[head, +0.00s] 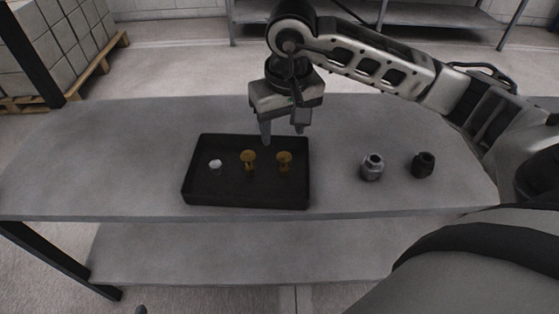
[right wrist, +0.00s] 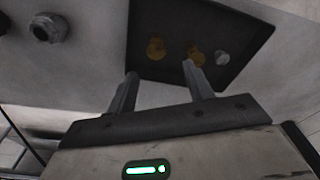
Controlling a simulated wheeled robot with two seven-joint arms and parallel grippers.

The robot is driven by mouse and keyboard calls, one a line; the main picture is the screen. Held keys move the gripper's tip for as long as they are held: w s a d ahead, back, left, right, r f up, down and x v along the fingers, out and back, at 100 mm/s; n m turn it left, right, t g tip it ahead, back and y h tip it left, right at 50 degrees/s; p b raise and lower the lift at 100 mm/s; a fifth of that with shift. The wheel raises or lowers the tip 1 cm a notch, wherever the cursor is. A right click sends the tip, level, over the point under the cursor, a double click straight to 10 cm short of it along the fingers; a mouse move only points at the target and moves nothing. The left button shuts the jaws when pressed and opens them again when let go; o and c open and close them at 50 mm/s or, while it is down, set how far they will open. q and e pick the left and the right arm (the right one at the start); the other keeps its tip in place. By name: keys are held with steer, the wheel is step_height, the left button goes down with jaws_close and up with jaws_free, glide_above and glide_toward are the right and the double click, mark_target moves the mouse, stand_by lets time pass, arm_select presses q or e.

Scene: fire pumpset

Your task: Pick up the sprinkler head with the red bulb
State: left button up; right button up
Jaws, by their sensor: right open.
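A black tray (head: 240,199) on the grey table holds two brass sprinkler heads, a middle one (head: 248,160) and a right one (head: 284,160), and a small silver-white piece (head: 215,166) at the left. The bulb colours are too small to tell, so I cannot say which head has the red bulb. My right gripper (head: 283,137) is open and empty, pointing down above the tray's back edge, behind the brass heads. In the right wrist view its fingers (right wrist: 160,68) are spread apart, with the tray (right wrist: 240,24) beyond them. My left gripper is not in view.
A grey metal fitting (head: 372,168) and a dark fitting (head: 423,165) stand on the table (head: 110,165) right of the tray. The table left of the tray is clear. Boxes on a pallet (head: 65,50) and a shelf (head: 440,15) are behind.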

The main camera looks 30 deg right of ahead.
mark_target(284, 157)
steer(key=f, duration=0.5)
steer(key=shift+w+f, duration=0.25)
steer(key=shift+f, duration=0.15)
steer(key=f, duration=0.5)
steer(key=shift+w+d, duration=0.2)
steer(key=shift+d, duration=0.2)
steer(key=c, duration=1)
